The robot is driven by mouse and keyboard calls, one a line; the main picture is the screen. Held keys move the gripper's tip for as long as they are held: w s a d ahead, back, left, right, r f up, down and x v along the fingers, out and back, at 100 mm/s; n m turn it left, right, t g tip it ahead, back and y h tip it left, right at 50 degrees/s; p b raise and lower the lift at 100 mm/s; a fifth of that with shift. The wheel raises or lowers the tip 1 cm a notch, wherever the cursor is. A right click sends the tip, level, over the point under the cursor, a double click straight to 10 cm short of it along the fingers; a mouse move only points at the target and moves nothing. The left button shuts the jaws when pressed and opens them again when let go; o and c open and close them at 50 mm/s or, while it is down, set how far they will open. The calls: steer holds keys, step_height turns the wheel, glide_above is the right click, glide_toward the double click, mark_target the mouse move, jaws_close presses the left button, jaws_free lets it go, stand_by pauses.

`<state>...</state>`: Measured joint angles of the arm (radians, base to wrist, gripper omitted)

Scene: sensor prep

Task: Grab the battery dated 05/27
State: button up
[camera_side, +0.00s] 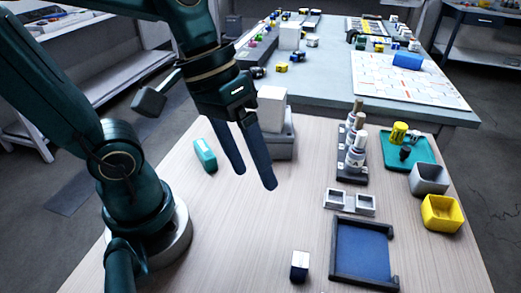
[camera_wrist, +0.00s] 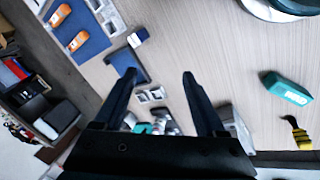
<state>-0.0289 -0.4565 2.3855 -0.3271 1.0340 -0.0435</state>
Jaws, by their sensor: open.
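In the wrist view, two orange blocks with pale markings, a left one (camera_wrist: 60,16) and a lower one (camera_wrist: 78,42), lie on a blue mat at the upper left. They may be batteries; no date is readable on either. They do not show in the side view. My gripper (camera_side: 255,178) is open and empty above the wooden table, fingers pointing down. In the wrist view my gripper (camera_wrist: 160,72) has its fingers spread, with bare table between the tips, to the right of the orange blocks and apart from them.
A blue-and-white block (camera_side: 299,265) stands beside a dark-rimmed blue tray (camera_side: 335,262). A teal box (camera_side: 205,155), a bottle rack (camera_side: 348,175), a green tray (camera_side: 430,150), a grey bin (camera_side: 428,178) and a yellow bin (camera_side: 442,213) surround clear table in the middle.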

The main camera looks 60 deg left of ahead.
mark_target(299, 265)
steer(key=w+d+f+n+g+h, duration=0.1)
steer(key=w+f+n+g+h, duration=0.1)
steer(key=f+n, duration=0.1)
steer(key=w+d+f+n+g+h, duration=0.2)
steer(key=f+n+h, duration=0.1)
steer(key=w+d+f+n+g+h, duration=0.1)
steer(key=d+f+n+g+h, duration=0.1)
steer(key=n+h, duration=0.1)
steer(key=shift+w+d+f, duration=0.25)
steer(key=shift+w+f, duration=0.15)
steer(key=f, duration=0.1)
steer(key=f+n, duration=0.1)
steer(key=f+n+h, duration=0.1)
steer(key=shift+s+f+g, duration=0.25)
steer(key=shift+f+g, duration=0.05)
steer(key=shift+f, duration=0.05)
steer(key=shift+s+f+n+h, duration=0.3)
steer(key=shift+f+n, duration=0.1)
steer(key=shift+f, duration=0.05)
steer(key=shift+x, duration=2.5)
steer(key=shift+s, duration=0.1)
steer(key=shift+a, duration=0.1)
jaws_close()
